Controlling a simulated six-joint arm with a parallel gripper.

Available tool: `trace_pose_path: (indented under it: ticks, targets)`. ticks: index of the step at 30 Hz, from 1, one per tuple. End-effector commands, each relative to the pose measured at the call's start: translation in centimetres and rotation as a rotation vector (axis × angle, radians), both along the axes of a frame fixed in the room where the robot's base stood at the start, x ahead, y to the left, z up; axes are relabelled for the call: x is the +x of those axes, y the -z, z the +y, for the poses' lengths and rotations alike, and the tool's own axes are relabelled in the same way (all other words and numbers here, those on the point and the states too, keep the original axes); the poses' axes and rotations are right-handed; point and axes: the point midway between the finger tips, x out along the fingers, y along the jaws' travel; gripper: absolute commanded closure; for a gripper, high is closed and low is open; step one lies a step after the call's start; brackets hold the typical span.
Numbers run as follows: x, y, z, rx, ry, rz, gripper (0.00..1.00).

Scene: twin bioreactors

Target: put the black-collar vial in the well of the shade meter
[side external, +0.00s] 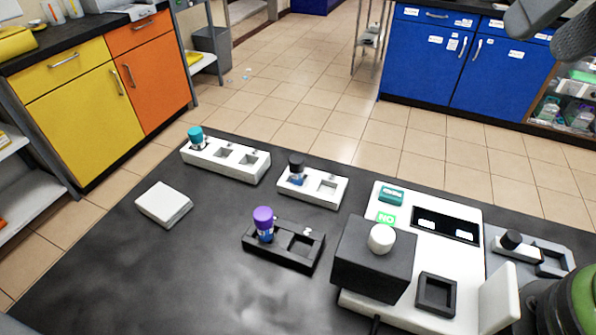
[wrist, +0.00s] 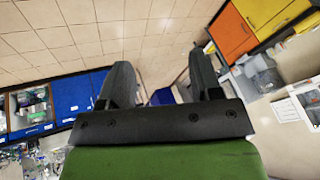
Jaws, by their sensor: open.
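A vial with a black top (side external: 296,168) stands upright in the left slot of a small white two-slot rack (side external: 328,201); its lower part is hidden by the rack. The shade meter appears to be the large white device (side external: 400,313) with a green "NO" display (side external: 387,219). A square black-rimmed well (side external: 436,293) is at its front right and looks empty. My gripper (wrist: 160,80) is open and empty in the wrist view, pointing towards the floor and cabinets, away from the vial.
A teal-capped vial (side external: 196,138) stands in a longer white rack, and a purple-capped vial (side external: 263,222) in a black rack (side external: 280,257). A dark box with a white knob (side external: 381,239) adjoins the meter. A grey tray (side external: 560,244) holds a black-capped piece (side external: 511,240). The left front tabletop is clear.

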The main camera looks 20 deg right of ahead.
Motion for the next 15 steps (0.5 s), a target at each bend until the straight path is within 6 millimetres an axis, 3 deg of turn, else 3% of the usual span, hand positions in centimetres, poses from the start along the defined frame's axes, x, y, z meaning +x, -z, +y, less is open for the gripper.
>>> trace_pose_path:
  ticks: [3, 8, 15]
  targets:
    - [4.1, 1.1, 2.0, -0.036, 0.003, 0.061, 0.41]
    - [9.0, 3.9, 5.4, -0.091, 0.019, 0.113, 0.41]
    - [14.2, 11.2, 12.0, -0.184, 0.032, 0.145, 0.41]
